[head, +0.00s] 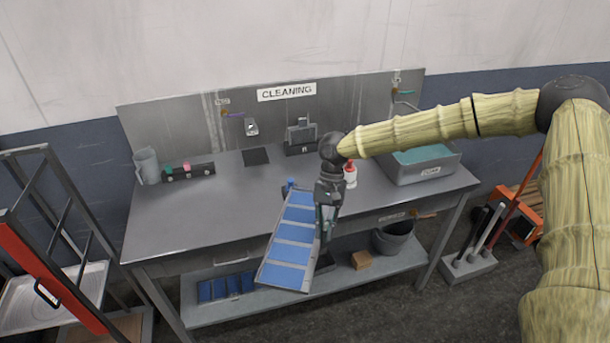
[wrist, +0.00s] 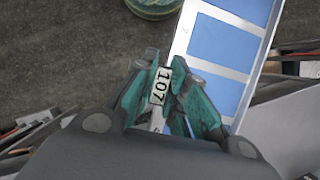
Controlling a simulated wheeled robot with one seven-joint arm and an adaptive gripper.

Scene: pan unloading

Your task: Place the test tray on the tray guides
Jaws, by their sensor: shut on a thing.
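The test tray (head: 293,252) is a long, light grey tray with several blue panels. It hangs steeply tilted in front of the table's front edge. My gripper (head: 325,225) is shut on its right long edge. In the wrist view the tray (wrist: 216,42) runs from the top down past my gripper (wrist: 165,85), whose green fingers close around a tab labelled 107. I cannot tell for sure which parts are the tray guides. A dark rack with rails (head: 45,205) and a red front bar stands at the left, a light tray (head: 75,292) low in it.
The grey cleaning table (head: 225,215) has a clear left-middle top. A grey basin (head: 400,172) stands at its right, a jug (head: 147,165) at its left. Blue panels (head: 226,287) and a bucket (head: 393,236) are on the lower shelf (head: 195,312).

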